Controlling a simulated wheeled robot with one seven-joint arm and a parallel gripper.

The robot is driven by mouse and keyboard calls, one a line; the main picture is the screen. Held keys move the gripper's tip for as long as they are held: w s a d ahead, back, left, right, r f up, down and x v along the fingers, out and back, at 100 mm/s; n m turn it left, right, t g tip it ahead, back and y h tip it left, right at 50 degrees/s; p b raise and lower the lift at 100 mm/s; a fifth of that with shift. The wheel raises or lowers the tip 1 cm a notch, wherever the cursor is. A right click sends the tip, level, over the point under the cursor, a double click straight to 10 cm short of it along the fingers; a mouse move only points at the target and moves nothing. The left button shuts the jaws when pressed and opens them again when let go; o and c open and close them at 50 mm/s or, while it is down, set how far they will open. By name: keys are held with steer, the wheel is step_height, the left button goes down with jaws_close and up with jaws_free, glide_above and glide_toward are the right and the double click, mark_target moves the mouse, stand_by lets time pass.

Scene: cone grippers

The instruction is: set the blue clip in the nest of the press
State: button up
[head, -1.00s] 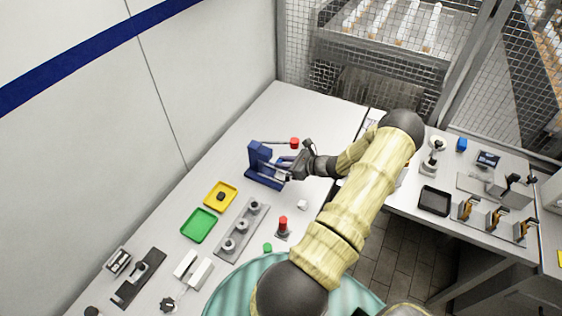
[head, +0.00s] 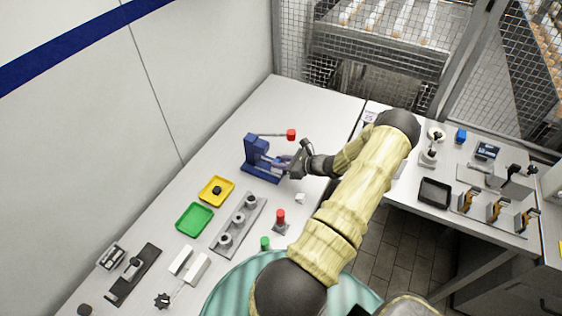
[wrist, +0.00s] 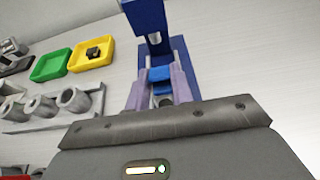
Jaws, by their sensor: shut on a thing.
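The blue press (head: 254,152) stands on the left table, its lever with a red knob (head: 291,134) reaching right. In the wrist view its column and ram (wrist: 150,22) rise ahead of my fingers, with the blue base around and behind the fingertips. My gripper (wrist: 160,76) is shut on the blue clip (wrist: 160,74), which shows between the two pale purple fingers. In the head view my gripper (head: 287,171) is at the right, open side of the press, and the clip is hidden there. The nest is not clearly visible; I cannot tell whether the clip touches it.
A yellow tray (head: 229,184) with a dark part, a green tray (head: 183,224) and a grey block with several round posts (head: 219,253) lie in front of the press. A red-topped post (head: 280,220) and a small white block (head: 300,198) stand nearby. The table behind the press is clear.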

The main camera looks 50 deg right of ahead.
steer(key=shift+f+b, duration=0.6)
steer(key=shift+f, duration=0.45)
steer(key=o, duration=1)
steer(key=p+v, duration=0.4)
steer(key=v, duration=1.3)
steer(key=shift+s+d+p, duration=0.1)
steer(key=shift+s+p, duration=0.15)
steer(key=shift+p, duration=0.1)
steer(key=shift+f, duration=0.1)
